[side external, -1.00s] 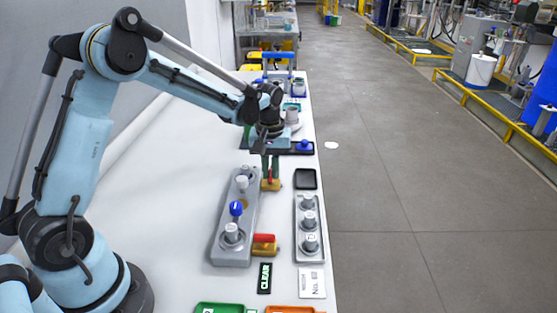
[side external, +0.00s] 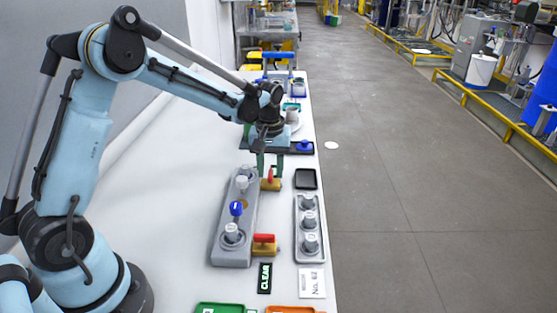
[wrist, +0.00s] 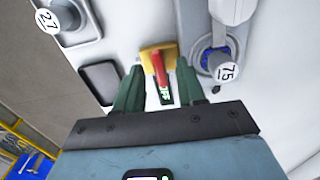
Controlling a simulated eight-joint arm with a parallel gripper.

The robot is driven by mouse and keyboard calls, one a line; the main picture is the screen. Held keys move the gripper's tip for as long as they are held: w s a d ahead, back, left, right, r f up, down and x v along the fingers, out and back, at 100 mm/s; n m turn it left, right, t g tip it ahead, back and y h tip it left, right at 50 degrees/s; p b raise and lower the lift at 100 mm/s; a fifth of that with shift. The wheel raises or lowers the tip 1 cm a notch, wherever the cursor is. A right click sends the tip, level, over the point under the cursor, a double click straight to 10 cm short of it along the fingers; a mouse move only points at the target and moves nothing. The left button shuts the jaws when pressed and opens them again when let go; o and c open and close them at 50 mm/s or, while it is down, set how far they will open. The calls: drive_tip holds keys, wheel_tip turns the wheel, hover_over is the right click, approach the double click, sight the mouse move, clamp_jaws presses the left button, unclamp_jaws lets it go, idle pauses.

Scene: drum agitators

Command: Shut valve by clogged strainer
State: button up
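My gripper (side external: 270,163) is open above the far valve, which has a yellow body (side external: 270,186) and a red handle (side external: 270,176). In the wrist view my gripper's green fingers (wrist: 159,84) stand apart, one on each side of the red handle (wrist: 160,69), with visible gaps. The handle crosses the yellow body (wrist: 149,52) there. A near valve (side external: 264,249) has its red handle (side external: 264,238) lying along its body. Both valves sit beside a long grey base (side external: 231,253) with white-capped fittings and a blue knob (side external: 236,208). I cannot tell which strainer is clogged.
A grey rack (side external: 299,255) with several labelled cylinders stands right of the valves. A black tray (side external: 306,178), a CLEAR sign (side external: 265,278), and green (side external: 219,308) and orange (side external: 290,309) trays lie nearby. The table left of the grey base is clear.

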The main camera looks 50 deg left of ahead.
sight(271, 173)
wheel_tip(271, 173, up, 12)
drive_tip(key=shift+f, duration=0.15)
idle(0.3)
drive_tip(key=s+d+m+t, duration=0.2)
drive_tip(key=s+m, duration=0.1)
drive_tip(key=s, duration=0.2)
drive_tip(key=s+d+f+m+t, duration=0.1)
drive_tip(key=s+d+m+t, duration=0.1)
drive_tip(key=s, duration=0.3)
drive_tip(key=s+d+m+t, duration=0.3)
drive_tip(key=s, duration=0.2)
drive_tip(key=shift+s+f+m, duration=0.2)
drive_tip(key=shift+m, duration=0.2)
